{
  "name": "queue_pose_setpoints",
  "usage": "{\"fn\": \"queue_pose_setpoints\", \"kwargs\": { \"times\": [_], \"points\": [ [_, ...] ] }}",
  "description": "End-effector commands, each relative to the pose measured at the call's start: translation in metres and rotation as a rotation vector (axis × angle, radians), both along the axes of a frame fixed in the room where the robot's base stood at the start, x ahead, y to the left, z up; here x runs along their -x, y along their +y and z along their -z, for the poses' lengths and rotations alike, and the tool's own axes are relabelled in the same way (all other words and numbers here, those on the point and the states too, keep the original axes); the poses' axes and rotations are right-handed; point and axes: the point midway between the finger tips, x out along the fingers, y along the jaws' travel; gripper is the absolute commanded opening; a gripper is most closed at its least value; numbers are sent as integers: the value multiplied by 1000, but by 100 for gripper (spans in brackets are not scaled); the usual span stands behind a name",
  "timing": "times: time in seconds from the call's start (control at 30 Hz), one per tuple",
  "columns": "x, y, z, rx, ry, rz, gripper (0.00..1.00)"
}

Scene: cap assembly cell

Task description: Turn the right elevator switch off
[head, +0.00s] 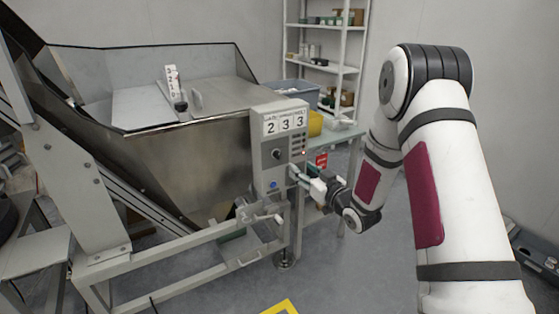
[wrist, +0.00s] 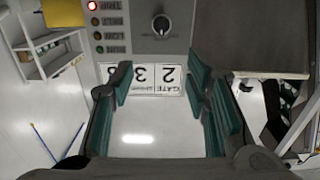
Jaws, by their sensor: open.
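A grey control box (head: 267,165) stands at the right end of the metal hopper, under a sign with the digits 2 3 3. A black rotary knob switch (head: 276,153) is on its front; it also shows in the wrist view (wrist: 160,25), upside down near the top centre. The knob's exact setting is too small to tell. My gripper (head: 297,175) is open in front of the lower right of the box. In the wrist view its teal fingers (wrist: 158,90) stand apart with nothing between them, and the knob lies beyond their tips, apart from them.
The box has a blue button (head: 273,184) below the knob and a column of labelled lights, the one at its end glowing red (wrist: 91,5). The hopper (head: 190,165) and its frame fill the left. A shelf rack (head: 345,75) stands behind. Floor at the front is open.

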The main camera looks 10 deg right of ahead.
Motion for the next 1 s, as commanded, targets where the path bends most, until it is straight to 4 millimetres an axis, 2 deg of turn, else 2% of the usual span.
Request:
{"fn": "queue_pose_setpoints", "kwargs": {
  "times": [0.07,0.27,0.7,0.9,1.0],
  "points": [
    [0,0,8,-14,-14,-8,43],
    [-15,6,9,-20,-26,-14,43],
    [-94,32,9,-20,-26,-13,43],
    [-120,40,9,-20,-25,-12,43],
    [-127,42,9,-20,-23,-12,43]
  ]
}}
